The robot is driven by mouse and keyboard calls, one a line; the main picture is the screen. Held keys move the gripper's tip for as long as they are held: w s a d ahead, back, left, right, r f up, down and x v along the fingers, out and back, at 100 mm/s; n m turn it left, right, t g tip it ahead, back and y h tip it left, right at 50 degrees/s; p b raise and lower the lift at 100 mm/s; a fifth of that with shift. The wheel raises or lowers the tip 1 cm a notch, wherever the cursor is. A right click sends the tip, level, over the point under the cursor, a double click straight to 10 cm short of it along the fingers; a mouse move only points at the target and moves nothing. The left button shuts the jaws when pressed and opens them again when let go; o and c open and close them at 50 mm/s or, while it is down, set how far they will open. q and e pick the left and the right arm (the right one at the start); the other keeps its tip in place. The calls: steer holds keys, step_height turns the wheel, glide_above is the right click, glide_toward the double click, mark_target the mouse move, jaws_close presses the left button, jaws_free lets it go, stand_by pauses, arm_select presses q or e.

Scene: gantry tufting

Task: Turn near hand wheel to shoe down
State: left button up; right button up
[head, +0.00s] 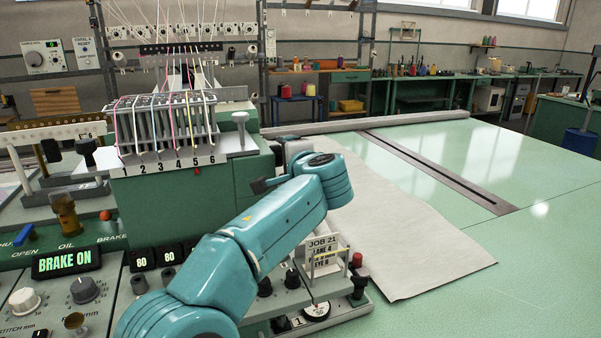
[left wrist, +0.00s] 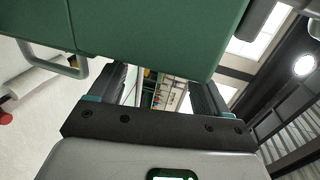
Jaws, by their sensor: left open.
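My left arm reaches across the head view to a teal wrist (head: 325,180) beside the green machine head (head: 228,185). Its gripper is mostly hidden behind the wrist there. In the left wrist view my left gripper (left wrist: 158,78) is open, with its two dark fingers apart and nothing seen between them. The green machine casing (left wrist: 150,30) fills the top of that view, in front of the fingers. I cannot make out the near hand wheel or the shoe in either view. My right gripper is not in view.
A BRAKE ON display (head: 67,262) glows on the panel at left. A JOB 21 card (head: 322,252) stands on the control box beside my arm. Pale cloth (head: 410,240) lies on the green table (head: 545,225), which is clear to the right. Several numbered threads run above the machine.

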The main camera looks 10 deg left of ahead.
arm_select(q)
steer(key=b+v, duration=0.2)
steer(key=v, duration=1.1)
steer(key=shift+s+d, duration=0.1)
